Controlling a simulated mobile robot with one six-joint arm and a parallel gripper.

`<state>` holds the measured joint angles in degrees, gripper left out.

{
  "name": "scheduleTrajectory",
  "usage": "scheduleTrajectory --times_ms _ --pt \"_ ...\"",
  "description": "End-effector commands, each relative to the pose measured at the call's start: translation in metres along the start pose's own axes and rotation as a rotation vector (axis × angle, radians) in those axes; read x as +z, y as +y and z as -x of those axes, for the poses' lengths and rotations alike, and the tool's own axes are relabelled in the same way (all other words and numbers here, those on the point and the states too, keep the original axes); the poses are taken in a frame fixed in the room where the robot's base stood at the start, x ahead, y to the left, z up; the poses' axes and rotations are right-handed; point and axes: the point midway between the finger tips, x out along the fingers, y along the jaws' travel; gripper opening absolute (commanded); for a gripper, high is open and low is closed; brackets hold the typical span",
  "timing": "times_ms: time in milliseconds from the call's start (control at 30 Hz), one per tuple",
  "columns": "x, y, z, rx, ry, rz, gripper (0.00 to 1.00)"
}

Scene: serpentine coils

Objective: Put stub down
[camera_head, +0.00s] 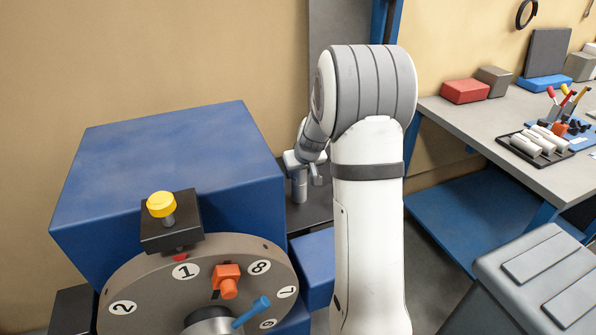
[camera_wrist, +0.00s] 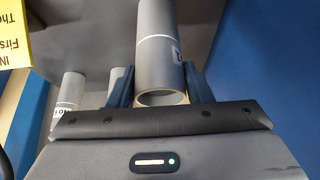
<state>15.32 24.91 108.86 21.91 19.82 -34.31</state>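The stub (camera_wrist: 160,62) is a grey hollow tube with a pale ring line and a partly visible dark mark. In the wrist view it lies between the two dark finger pads of my gripper (camera_wrist: 160,88), its open end facing the palm. In the head view my gripper (camera_head: 306,164) is behind my arm, beside the blue machine, with the grey stub (camera_head: 299,187) hanging upright below it. The stub's lower end is close to a dark grey surface (camera_head: 312,212); I cannot tell whether they touch.
A labelled grey tube (camera_wrist: 68,98) stands left in the wrist view, near a yellow sign (camera_wrist: 14,35). The blue machine (camera_head: 165,165) with its numbered disc (camera_head: 150,285) is left of my gripper. A workbench (camera_head: 480,130) with a tray of pale tubes (camera_head: 535,147) is far right.

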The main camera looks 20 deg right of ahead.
Motion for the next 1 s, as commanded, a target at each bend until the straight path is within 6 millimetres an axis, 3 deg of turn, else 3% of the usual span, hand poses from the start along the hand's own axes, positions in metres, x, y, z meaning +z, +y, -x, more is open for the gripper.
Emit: scheduleTrajectory --times_ms 233,567,1000 --pt "0.0 0.001 0.0 0.0 0.0 -0.001 0.65" --pt "-0.001 0.001 0.007 0.001 0.002 -0.002 0.65" --pt "-0.001 0.002 0.09 0.003 0.005 -0.002 0.65"
